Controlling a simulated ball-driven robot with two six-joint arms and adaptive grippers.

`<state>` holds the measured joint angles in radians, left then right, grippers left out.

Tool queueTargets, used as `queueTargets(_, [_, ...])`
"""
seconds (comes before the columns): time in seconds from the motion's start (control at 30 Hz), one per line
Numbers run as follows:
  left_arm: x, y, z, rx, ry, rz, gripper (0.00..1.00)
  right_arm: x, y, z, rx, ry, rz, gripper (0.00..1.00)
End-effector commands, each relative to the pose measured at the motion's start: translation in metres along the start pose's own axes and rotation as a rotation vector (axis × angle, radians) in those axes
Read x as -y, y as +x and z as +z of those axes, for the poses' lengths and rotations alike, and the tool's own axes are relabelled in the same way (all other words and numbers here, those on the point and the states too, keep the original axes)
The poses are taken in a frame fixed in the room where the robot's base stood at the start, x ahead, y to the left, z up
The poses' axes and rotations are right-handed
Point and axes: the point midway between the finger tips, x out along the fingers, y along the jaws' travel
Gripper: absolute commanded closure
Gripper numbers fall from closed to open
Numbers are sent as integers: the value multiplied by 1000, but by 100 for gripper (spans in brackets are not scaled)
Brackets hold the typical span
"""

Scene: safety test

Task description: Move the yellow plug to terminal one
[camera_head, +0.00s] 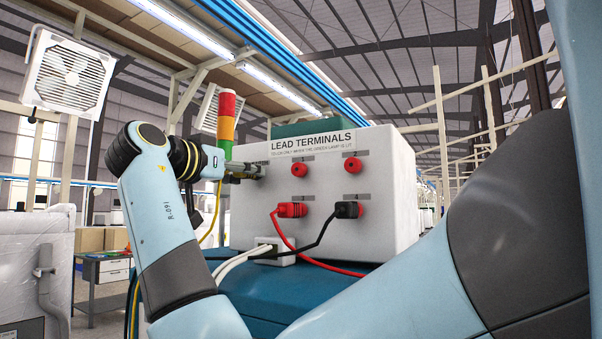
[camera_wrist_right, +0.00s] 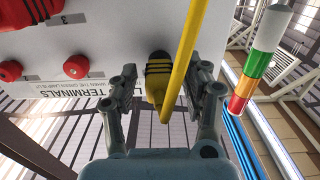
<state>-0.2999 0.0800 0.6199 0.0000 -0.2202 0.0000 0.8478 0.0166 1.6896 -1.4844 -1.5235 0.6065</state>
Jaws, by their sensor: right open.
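The yellow plug (camera_wrist_right: 158,82) with black bands shows in the right wrist view, its black end at the panel face; how deep it sits I cannot tell. My right gripper (camera_wrist_right: 163,95) is open, its fingers on either side of the plug. In the head view my right gripper (camera_head: 247,172) is at the left end of the white lead terminals panel (camera_head: 400,225) and hides most of the plug. Terminal one (camera_head: 300,170) is an empty red socket right of the gripper; it also shows in the right wrist view (camera_wrist_right: 76,67). My left gripper is out of view.
Terminal two (camera_head: 352,165) is an empty red socket. Below, a red plug (camera_head: 291,210) and a black plug (camera_head: 347,210) have trailing leads. The yellow lead (camera_wrist_right: 182,60) runs close beside one finger.

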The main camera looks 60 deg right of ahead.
Motion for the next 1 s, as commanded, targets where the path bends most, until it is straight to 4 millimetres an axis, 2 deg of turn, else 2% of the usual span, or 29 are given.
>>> queueTargets(0.13, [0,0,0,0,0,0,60,0,0,0,0,0,0,52])
queueTargets(0.5, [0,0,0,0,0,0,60,0,0,0,0,-1,0,100])
queueTargets(1.0, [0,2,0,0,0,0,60,0,-7,1,1,0,0,100])
